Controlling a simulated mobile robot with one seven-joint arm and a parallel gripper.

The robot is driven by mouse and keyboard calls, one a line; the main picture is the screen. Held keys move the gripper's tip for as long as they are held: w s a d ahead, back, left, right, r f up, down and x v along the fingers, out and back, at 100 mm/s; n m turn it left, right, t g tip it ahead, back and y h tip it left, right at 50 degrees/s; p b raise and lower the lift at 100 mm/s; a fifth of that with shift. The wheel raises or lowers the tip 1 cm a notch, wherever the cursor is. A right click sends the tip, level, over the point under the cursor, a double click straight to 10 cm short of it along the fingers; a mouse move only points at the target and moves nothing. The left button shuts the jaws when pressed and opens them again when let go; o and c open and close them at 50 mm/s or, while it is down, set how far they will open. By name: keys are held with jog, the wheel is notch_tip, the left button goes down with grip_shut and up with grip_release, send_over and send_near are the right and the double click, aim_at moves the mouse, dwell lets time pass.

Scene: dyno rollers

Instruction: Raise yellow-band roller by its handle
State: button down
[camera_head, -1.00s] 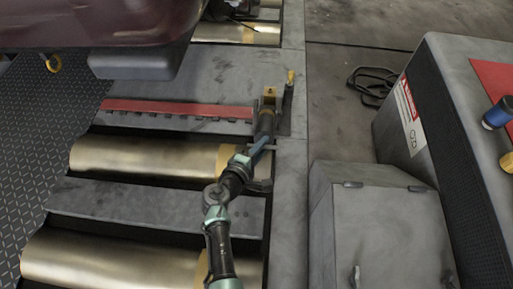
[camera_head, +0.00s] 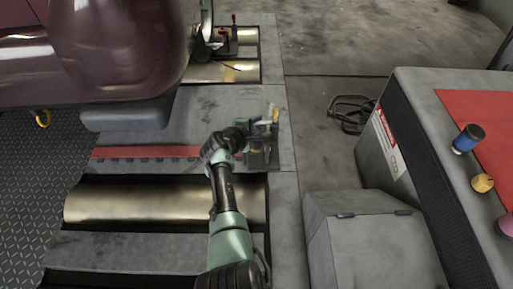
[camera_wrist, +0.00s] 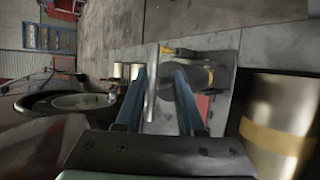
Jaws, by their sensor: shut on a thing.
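The brass roller with a yellow band (camera_wrist: 276,138) lies at the right of the wrist view. In the head view a brass roller (camera_head: 130,203) lies in its floor slot, its right part behind my arm, so the band is not clear there. My gripper (camera_wrist: 160,75) has its two blue fingers closed about a pale metal handle bar (camera_wrist: 151,88). A dark cylindrical housing (camera_wrist: 205,77) sits just beyond the fingers. In the head view my gripper (camera_head: 258,134) is at the right end of the plate and small; its grip is hard to see there.
A dark red vehicle (camera_head: 100,50) overhangs the left. A red strip (camera_head: 145,152) runs along the plate. A grey cabinet (camera_head: 375,245) and console (camera_head: 420,150) stand at right, with a blue cylinder (camera_head: 468,139). A black cable (camera_head: 350,113) lies on the open floor.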

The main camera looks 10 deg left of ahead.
jog(key=w+a+r+b, duration=0.2)
jog(key=w+b, duration=0.6)
jog(key=b, duration=0.3)
jog(key=shift+a, duration=0.2)
jog(key=c, duration=0.7)
grip_release()
jog(key=shift+c, duration=0.2)
jog(key=shift+s, duration=0.1)
jog(key=p+v, duration=0.1)
jog(key=p, duration=0.2)
jog(key=p+v, duration=0.2)
jog(key=p, duration=0.1)
jog(key=shift+d+r+p, duration=0.15)
jog(key=shift+r+p, duration=0.15)
jog(key=shift+r, duration=0.05)
jog(key=p+v, duration=0.9)
jog(key=shift+s+r, duration=0.15)
jog(key=shift+s, duration=0.1)
